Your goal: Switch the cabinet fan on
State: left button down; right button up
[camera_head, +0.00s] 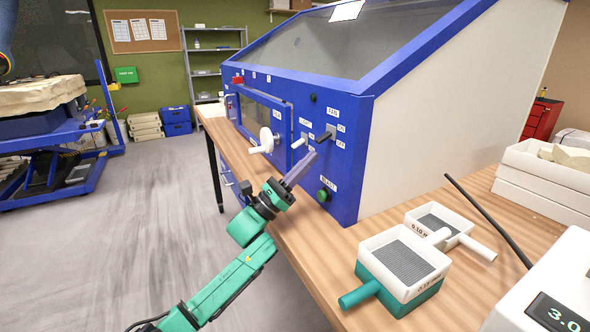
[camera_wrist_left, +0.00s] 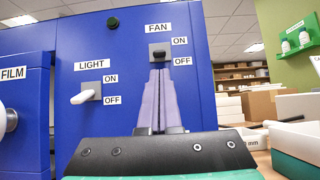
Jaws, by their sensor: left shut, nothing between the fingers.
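The blue cabinet (camera_head: 350,160) stands on a wooden bench. Its fan switch (camera_head: 327,134) has a grey plate and a black lever, with ON above and OFF below. My right gripper is not in view.
The light switch (camera_wrist_left: 87,96), with a white lever, is left of the fan switch. A white door handle (camera_head: 264,142) sticks out further left. A green button (camera_head: 323,196) is below. Sieves (camera_head: 405,262) and a black rod (camera_head: 490,220) are on the bench at right.

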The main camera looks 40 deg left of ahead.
aim_at(323, 138)
pick_arm(q)
jog(key=x, duration=0.2)
jog(key=shift+w+r, duration=0.15)
jog(key=shift+w, duration=0.1)
jog(key=shift+p, duration=0.3)
jog(key=shift+s+r+g+p, duration=0.15)
jog(key=shift+g+p, duration=0.15)
jog(key=shift+p, duration=0.1)
jog(key=shift+r+p, duration=0.1)
jog(key=shift+p, duration=0.2)
